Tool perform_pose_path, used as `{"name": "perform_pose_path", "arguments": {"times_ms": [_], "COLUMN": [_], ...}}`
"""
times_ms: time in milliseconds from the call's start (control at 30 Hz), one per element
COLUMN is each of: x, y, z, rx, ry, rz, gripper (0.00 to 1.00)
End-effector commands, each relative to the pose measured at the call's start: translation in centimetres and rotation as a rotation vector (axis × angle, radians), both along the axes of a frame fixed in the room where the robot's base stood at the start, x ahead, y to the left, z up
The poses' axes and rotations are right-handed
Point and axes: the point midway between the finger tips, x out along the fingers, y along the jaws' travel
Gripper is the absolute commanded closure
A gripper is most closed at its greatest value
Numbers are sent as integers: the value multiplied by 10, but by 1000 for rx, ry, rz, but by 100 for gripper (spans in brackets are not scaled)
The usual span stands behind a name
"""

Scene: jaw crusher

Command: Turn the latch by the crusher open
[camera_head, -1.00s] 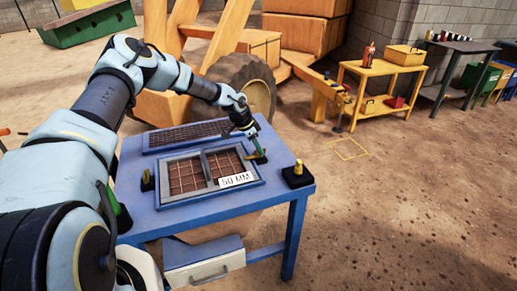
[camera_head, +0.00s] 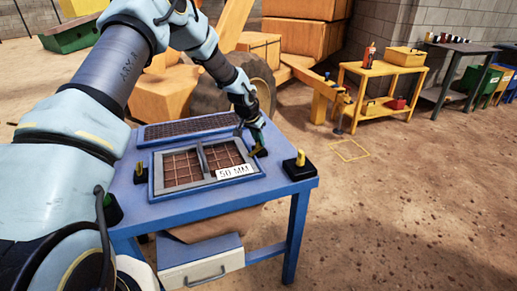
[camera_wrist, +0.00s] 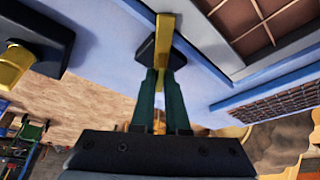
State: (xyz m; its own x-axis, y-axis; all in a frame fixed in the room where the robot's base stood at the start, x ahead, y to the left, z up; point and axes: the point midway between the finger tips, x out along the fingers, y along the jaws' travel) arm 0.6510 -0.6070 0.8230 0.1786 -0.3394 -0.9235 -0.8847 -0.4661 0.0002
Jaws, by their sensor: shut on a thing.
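The latch (camera_head: 258,152) is a small yellow handle on a black base, at the right side of the screen frame on the blue table. My gripper (camera_head: 259,138) is at it, with its green fingers low over the base. In the wrist view, the fingers (camera_wrist: 160,92) close around the near end of the yellow latch bar (camera_wrist: 165,38), which lies over its black base (camera_wrist: 148,48). The fingers hide part of the bar. In the head view the handle is mostly covered, so its exact angle is hard to tell there.
The framed screen (camera_head: 208,165) carries a "50 MM" label (camera_head: 235,171). Other yellow-and-black latches stand at the table's right corner (camera_head: 299,164) and left of the screen (camera_head: 140,173). A mesh panel (camera_head: 190,127) lies behind. A yellow bench (camera_head: 385,68) stands apart at the back.

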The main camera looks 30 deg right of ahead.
Motion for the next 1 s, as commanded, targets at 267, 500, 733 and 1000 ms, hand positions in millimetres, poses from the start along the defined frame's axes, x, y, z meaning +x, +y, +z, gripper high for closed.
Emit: {"name": "perform_pose_path", "arguments": {"times_ms": [267, 500, 733, 1000], "x": [-2, -3, -3, -3], "y": [-3, -4, -5, -5], "z": [-5, -4, -2, -1], "rx": [-2, -2, -1, -2], "ry": [-5, -4, -3, -1], "rz": [260, 487, 691, 868], "gripper": [100, 100, 100, 100]}}
